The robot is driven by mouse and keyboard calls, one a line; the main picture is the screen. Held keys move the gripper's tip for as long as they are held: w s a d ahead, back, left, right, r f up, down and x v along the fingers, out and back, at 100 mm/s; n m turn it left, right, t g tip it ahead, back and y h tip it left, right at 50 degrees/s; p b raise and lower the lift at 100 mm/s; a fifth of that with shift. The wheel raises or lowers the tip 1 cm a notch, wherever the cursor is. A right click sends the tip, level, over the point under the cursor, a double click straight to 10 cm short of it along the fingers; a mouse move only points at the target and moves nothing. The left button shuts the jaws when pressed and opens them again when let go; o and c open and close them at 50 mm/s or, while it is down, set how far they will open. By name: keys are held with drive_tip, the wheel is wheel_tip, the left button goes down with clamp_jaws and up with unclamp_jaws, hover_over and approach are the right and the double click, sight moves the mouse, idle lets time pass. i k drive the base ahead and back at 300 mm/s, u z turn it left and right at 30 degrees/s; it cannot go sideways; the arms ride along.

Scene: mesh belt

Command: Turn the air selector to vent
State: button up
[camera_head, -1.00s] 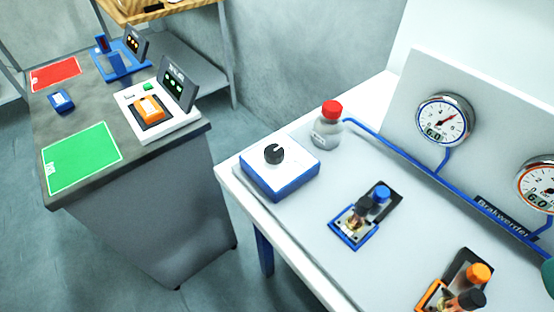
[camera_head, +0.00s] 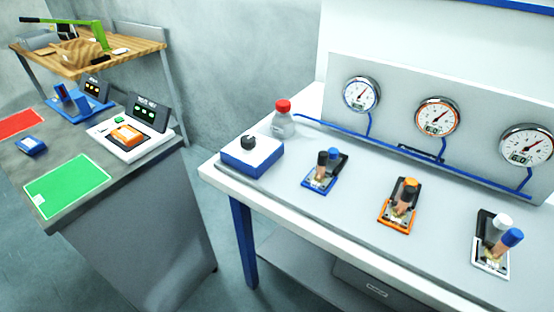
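A blue box with a white top (camera_head: 266,158) and a black round knob (camera_head: 248,142) sits at the left end of the white bench. It is the only rotary knob I see and looks like the air selector. Its markings are too small to read, so I cannot tell where the knob points. My gripper is not in view.
A clear bottle with a red cap (camera_head: 283,122) stands just behind the box. Blue (camera_head: 323,180), orange (camera_head: 398,212) and white (camera_head: 490,255) framed valve units sit to the right, below several gauges (camera_head: 437,117). A grey cabinet (camera_head: 140,225) stands left across a floor gap.

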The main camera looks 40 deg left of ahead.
sight(248, 141)
drive_tip(key=u, duration=1.45)
drive_tip(key=i, duration=0.85)
drive_tip(key=z, duration=0.5)
drive_tip(key=k, duration=0.6)
drive_tip(key=u, duration=1.15)
drive_tip(key=i, duration=0.45)
